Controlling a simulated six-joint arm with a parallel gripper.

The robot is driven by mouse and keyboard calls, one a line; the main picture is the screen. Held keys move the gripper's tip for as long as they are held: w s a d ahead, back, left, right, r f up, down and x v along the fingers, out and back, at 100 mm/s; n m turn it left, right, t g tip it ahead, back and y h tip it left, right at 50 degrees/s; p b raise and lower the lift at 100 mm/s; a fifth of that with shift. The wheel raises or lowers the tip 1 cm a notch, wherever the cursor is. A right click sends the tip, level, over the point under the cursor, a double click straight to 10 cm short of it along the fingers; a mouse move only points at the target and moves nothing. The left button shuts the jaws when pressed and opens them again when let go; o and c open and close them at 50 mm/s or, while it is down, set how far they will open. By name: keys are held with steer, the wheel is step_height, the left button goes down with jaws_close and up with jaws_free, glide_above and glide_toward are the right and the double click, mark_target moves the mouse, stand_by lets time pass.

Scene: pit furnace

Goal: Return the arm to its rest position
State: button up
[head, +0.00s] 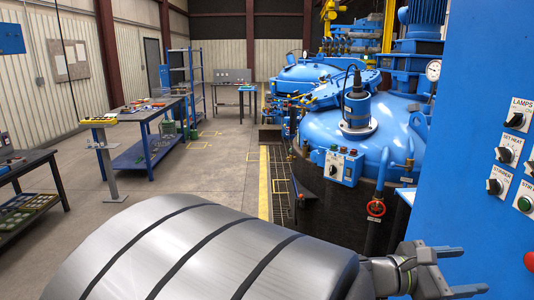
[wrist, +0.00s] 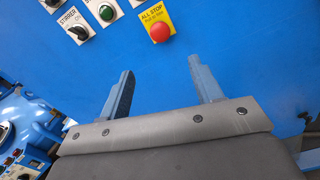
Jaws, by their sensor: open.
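My gripper (head: 458,272) is at the lower right of the head view, in front of the blue control panel (head: 470,150). Its two fingers are apart with nothing between them. In the wrist view my gripper (wrist: 165,90) points at the blue panel face, both fingers spread and empty. Above the fingers are the red all-stop button (wrist: 159,32) on a yellow plate, a green button (wrist: 106,12) and the black stirrer knob (wrist: 79,32). I cannot tell whether a fingertip touches the panel.
Blue furnace vessels (head: 345,130) stand left of the panel, with a red valve wheel (head: 376,208) low in front. A blue workbench (head: 150,125) and a dark table (head: 28,175) stand at the left. The floor (head: 215,165) between is clear.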

mark_target(530, 263)
steer(key=d, duration=1.4)
steer(key=shift+s+d, duration=0.1)
steer(key=shift+d, duration=0.05)
steer(key=shift+a, duration=0.25)
steer(key=w+a+r+m, duration=0.2)
steer(key=a, duration=1.2)
steer(key=shift+r+m, duration=0.25)
steer(key=shift+m, duration=0.15)
